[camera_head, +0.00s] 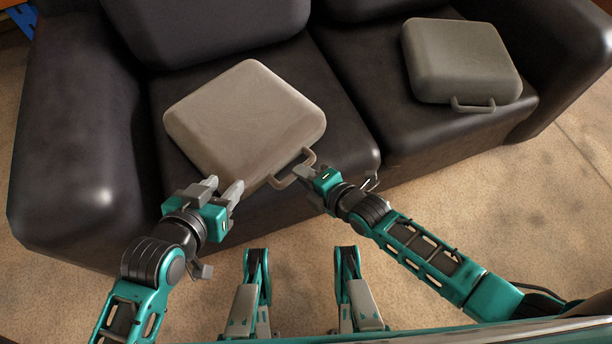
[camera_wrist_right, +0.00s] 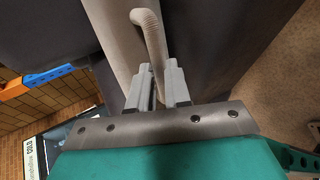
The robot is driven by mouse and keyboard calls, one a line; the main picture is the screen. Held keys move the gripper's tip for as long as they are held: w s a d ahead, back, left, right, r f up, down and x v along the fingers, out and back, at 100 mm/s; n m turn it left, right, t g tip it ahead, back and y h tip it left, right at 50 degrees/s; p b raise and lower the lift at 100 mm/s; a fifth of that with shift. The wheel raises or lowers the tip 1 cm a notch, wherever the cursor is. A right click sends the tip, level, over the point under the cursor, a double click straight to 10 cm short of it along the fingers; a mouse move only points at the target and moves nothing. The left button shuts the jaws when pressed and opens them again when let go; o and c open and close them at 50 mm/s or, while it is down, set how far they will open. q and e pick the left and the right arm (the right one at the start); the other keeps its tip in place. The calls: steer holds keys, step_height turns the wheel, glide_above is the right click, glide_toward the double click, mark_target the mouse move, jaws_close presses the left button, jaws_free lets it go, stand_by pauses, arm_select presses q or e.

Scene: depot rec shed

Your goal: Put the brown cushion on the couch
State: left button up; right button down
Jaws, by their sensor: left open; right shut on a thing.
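The brown cushion (camera_head: 245,120), a tan, rounded, case-shaped block with a loop handle (camera_head: 292,170), lies flat on the left seat of the dark couch (camera_head: 85,130). Its handle side faces me. My right gripper (camera_head: 304,171) is at the handle and shut on it. In the right wrist view the ribbed handle (camera_wrist_right: 150,35) runs down to between the fingers of the right gripper (camera_wrist_right: 160,88). My left gripper (camera_head: 222,186) is open at the cushion's near-left edge, and I cannot tell whether it touches.
A grey-green case-shaped cushion (camera_head: 460,60) with a handle lies on the right seat. Bare concrete floor (camera_head: 545,190) is at the right. An orange and blue rack (camera_wrist_right: 40,80) shows in the wrist view.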

steer(key=c, duration=1.4)
jaws_free()
steer(key=shift+s+f, duration=0.1)
arm_select(q)
steer(key=shift+a, duration=0.1)
arm_select(e)
steer(key=o, duration=0.3)
steer(key=shift+o, duration=0.2)
steer(key=p+v, duration=0.5)
steer(key=v, duration=0.7)
arm_select(q)
steer(key=shift+s+a+r, duration=0.15)
steer(key=shift+a+r, duration=0.2)
steer(key=shift+r, duration=0.2)
steer(key=shift+s+a+r, duration=0.1)
steer(key=shift+a+r, duration=0.2)
steer(key=shift+r, duration=0.25)
arm_select(e)
steer(key=d+r+m+h, duration=0.2)
steer(key=d+r+m, duration=0.1)
steer(key=m, duration=0.8)
steer(key=d+r+m+t+h, duration=0.1)
steer(key=r+m, duration=0.4)
steer(key=m, duration=0.7)
steer(key=shift+w+d+h, duration=0.25)
steer(key=shift+d+h, duration=0.65)
steer(key=shift+d, duration=0.15)
